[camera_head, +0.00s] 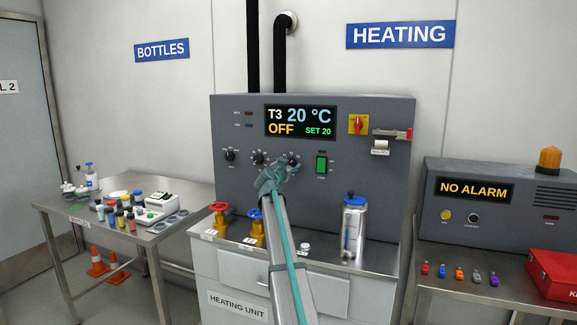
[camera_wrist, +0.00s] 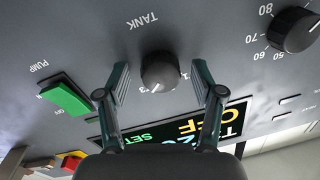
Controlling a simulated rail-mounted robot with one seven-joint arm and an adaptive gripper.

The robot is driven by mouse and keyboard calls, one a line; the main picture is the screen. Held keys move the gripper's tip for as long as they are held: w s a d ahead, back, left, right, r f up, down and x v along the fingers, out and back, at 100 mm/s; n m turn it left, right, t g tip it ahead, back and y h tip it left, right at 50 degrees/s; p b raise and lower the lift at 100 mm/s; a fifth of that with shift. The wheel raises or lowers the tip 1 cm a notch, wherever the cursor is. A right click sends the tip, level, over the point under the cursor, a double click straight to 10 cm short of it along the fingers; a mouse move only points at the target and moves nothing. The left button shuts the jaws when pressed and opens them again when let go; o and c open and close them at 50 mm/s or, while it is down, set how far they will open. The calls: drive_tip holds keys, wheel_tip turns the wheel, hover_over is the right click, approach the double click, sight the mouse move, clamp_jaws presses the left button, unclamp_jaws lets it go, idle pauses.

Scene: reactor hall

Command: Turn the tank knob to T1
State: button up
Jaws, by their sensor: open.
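The dark round tank knob (camera_wrist: 160,72) sits on the grey panel under the label TANK, which appears upside down in the wrist view. A 3 and a 1 show beside the knob; other marks are hidden. My gripper (camera_wrist: 161,82) is open, with one finger on each side of the knob and a visible gap to both. In the head view the knob (camera_head: 292,159) is partly covered by my gripper (camera_head: 274,175). The panel display (camera_head: 300,122) reads T3, 20 °C, OFF, SET 20.
A green pump switch (camera_wrist: 64,97) is left of the knob in the wrist view, and a numbered dial (camera_wrist: 293,30) is to its right. A red-and-yellow switch (camera_head: 358,124) is higher on the panel. A metal flask (camera_head: 353,218) and yellow valves (camera_head: 220,217) stand on the ledge below.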

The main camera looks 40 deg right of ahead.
drive_tip(key=c, duration=1.1)
drive_tip(key=shift+c, duration=0.2)
drive_tip(key=shift+n, duration=0.4)
drive_tip(key=n+g, duration=0.1)
drive_tip(key=n, duration=0.8)
drive_tip(key=shift+r, duration=0.15)
drive_tip(key=n+p, duration=0.1)
drive_tip(key=n, duration=0.4)
drive_tip(key=shift+s+r+g+p, duration=0.1)
drive_tip(key=shift+g+p, duration=0.2)
drive_tip(key=shift+p, duration=0.1)
drive_tip(key=shift+n+p, duration=0.9)
drive_tip(key=shift+n, duration=1.1)
